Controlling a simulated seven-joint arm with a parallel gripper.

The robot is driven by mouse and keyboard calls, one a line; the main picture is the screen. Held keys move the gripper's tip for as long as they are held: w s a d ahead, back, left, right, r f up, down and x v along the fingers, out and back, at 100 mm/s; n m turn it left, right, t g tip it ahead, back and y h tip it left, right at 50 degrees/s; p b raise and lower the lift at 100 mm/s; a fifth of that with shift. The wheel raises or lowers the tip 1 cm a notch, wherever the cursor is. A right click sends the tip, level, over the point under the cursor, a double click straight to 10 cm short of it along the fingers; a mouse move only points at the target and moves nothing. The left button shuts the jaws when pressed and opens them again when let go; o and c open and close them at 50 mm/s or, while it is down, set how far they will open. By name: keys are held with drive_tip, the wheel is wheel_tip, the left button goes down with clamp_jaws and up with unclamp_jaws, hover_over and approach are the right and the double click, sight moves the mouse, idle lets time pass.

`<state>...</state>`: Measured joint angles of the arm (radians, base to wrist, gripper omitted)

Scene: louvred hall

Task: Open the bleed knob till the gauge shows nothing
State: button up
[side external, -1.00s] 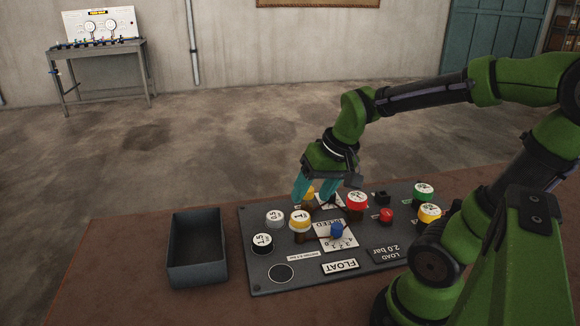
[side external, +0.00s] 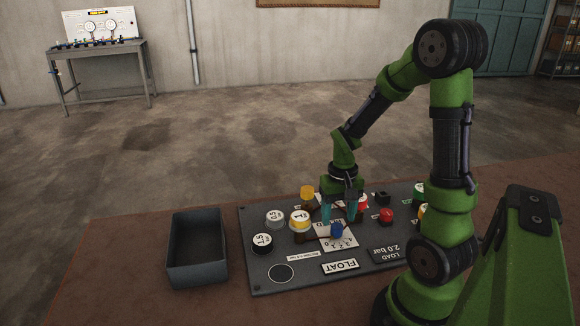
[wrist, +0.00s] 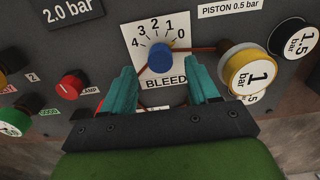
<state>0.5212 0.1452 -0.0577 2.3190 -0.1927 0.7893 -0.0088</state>
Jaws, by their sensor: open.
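The blue bleed knob (wrist: 161,58) sits on a white BLEED plate (wrist: 145,42) with a printed scale from 0 to 4. It also shows in the side view (side external: 337,230). I cannot tell for sure which mark the knob points at. My gripper (wrist: 163,80) is open and empty, pointing down over the panel. In the wrist view its teal fingers stand to the left and right of the knob's near side, apart from it. In the side view my gripper (side external: 338,220) is just behind the knob. I cannot make out a gauge reading; the panel behind my gripper is partly hidden.
The dark panel (side external: 300,283) carries several weights, including a yellow-topped 1 bar one (wrist: 249,73) close right of my gripper in the wrist view. A red button (wrist: 70,86) is left. An empty grey bin (side external: 197,268) stands beside the panel on the brown table (side external: 130,265).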

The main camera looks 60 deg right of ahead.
sight(337, 226)
drive_tip(key=shift+f, duration=2.05)
clamp_jaws()
